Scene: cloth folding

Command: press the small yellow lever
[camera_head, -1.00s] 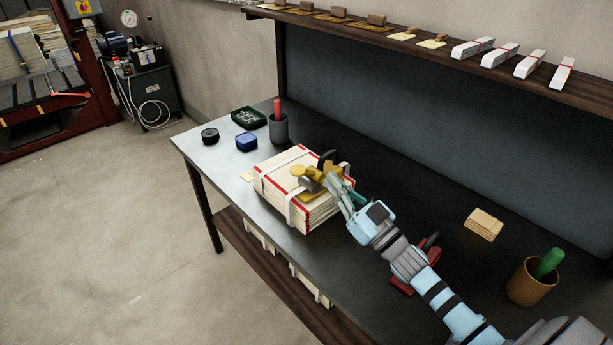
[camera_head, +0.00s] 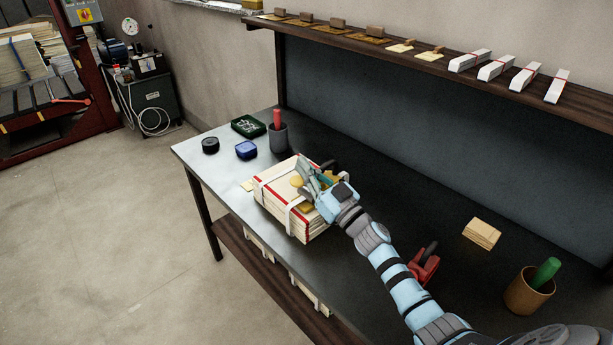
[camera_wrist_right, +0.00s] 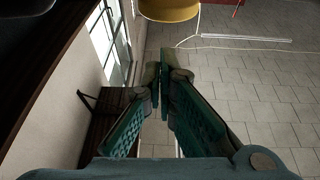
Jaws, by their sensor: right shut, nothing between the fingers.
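A bound stack of cream boards (camera_head: 277,198) with red edges and white straps sits on the bench. A yellow strapping tool (camera_head: 296,181) rests on top, with a dark handle (camera_head: 329,164) behind it. My right gripper (camera_head: 303,165) is over the stack and hides much of the tool, so I cannot single out the small lever or tell whether the gripper touches it. In the right wrist view the teal fingers (camera_wrist_right: 161,72) are shut with nothing between them. A rounded yellow part (camera_wrist_right: 170,9) shows beyond them at the top edge. My left gripper is out of view.
A cup with a red handle (camera_head: 278,137), a blue box (camera_head: 246,150), a black roll (camera_head: 210,145) and a green tray (camera_head: 248,126) stand beyond the stack. A red tool (camera_head: 425,265) lies near my right arm. The bench middle is mostly clear.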

